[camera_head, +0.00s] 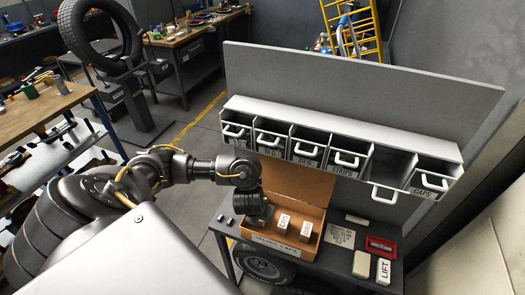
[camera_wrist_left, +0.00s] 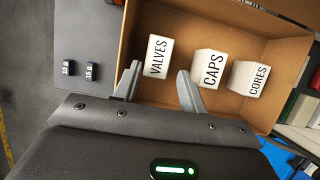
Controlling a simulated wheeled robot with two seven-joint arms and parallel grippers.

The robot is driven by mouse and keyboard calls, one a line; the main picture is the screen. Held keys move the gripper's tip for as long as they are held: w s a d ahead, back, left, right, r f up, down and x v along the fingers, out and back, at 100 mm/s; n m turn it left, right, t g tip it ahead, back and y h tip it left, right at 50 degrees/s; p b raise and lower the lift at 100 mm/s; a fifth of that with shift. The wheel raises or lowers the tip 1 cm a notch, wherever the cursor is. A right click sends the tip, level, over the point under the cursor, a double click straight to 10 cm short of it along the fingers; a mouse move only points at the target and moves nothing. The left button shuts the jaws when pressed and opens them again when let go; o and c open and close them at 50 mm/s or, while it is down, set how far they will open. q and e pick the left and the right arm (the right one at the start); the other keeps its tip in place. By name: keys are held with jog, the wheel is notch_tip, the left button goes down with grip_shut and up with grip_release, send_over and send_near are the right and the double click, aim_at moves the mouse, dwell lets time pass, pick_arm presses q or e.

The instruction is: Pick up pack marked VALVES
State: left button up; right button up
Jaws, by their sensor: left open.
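The white pack marked VALVES (camera_wrist_left: 158,55) stands in an open cardboard box (camera_wrist_left: 133,38), leftmost of three packs in the left wrist view. The packs marked CAPS (camera_wrist_left: 209,68) and CORES (camera_wrist_left: 248,79) are to its right. My left gripper (camera_wrist_left: 158,74) is open, one fingertip on each side of the near end of VALVES, with gaps showing. I cannot tell how far above the pack the tips are. In the head view my left gripper (camera_head: 262,222) is over the left part of the box (camera_head: 279,252) and hides VALVES. My right gripper is not in view.
The box's raised lid (camera_head: 296,182) stands behind the packs, below a row of grey drawers (camera_head: 330,150). An open drawer (camera_head: 384,192) hangs out at the right. A LIFT pack (camera_head: 383,271) and a red tray (camera_head: 381,246) lie right of the box. Two small dark blocks (camera_wrist_left: 80,70) lie left of it.

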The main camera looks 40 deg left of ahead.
pick_arm(q)
jog(key=shift+w+a+f, duration=0.15)
jog(key=shift+w+f, duration=0.15)
jog(key=shift+f, duration=0.15)
jog(key=shift+f+b, duration=0.35)
jog(key=shift+b, duration=0.1)
jog(key=b+x, duration=0.3)
jog(key=shift+w+a+f, duration=0.1)
jog(key=shift+a+f, duration=0.1)
jog(key=shift+w+a+f, duration=0.1)
jog(key=shift+w+f, duration=0.2)
jog(key=shift+f, duration=0.1)
jog(key=shift+r, duration=0.15)
jog(key=shift+c, duration=0.5)
jog(key=c, duration=0.6)
jog(key=shift+c, duration=0.2)
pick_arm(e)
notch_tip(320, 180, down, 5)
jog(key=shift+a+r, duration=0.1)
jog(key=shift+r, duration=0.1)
